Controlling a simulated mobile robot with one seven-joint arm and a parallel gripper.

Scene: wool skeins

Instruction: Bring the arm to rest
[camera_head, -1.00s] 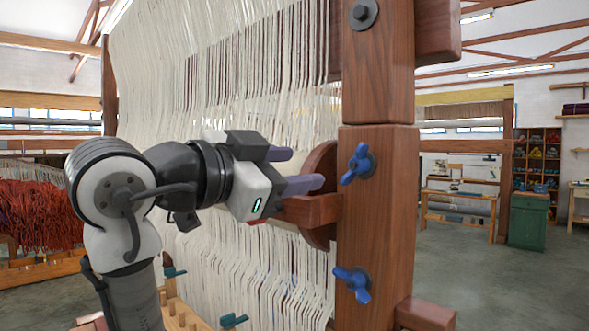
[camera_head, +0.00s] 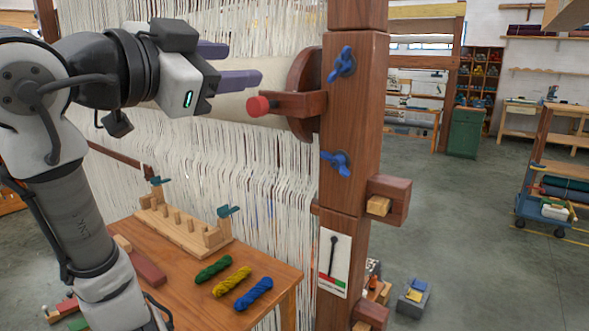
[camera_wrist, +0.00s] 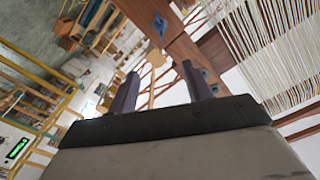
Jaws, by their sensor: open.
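My gripper (camera_head: 232,66) is at the upper left in the head view, raised in front of the loom's pale warp threads. Its two purple-grey fingers point right and stand apart with nothing between them. They also show apart and empty in the wrist view (camera_wrist: 158,88). A wooden lever with a red knob (camera_head: 257,106) sticks out from the loom post (camera_head: 352,130), a little below and right of the fingers. The fingers look clear of it, though the depth gap is hard to judge.
A wooden table (camera_head: 215,312) below holds green (camera_head: 213,269), yellow (camera_head: 232,281) and blue (camera_head: 254,293) wool skeins and a pegged wooden rack (camera_head: 183,228). Blue wing knobs (camera_head: 342,63) jut from the post. Floor at the right is open, with a trolley (camera_head: 545,210) beyond.

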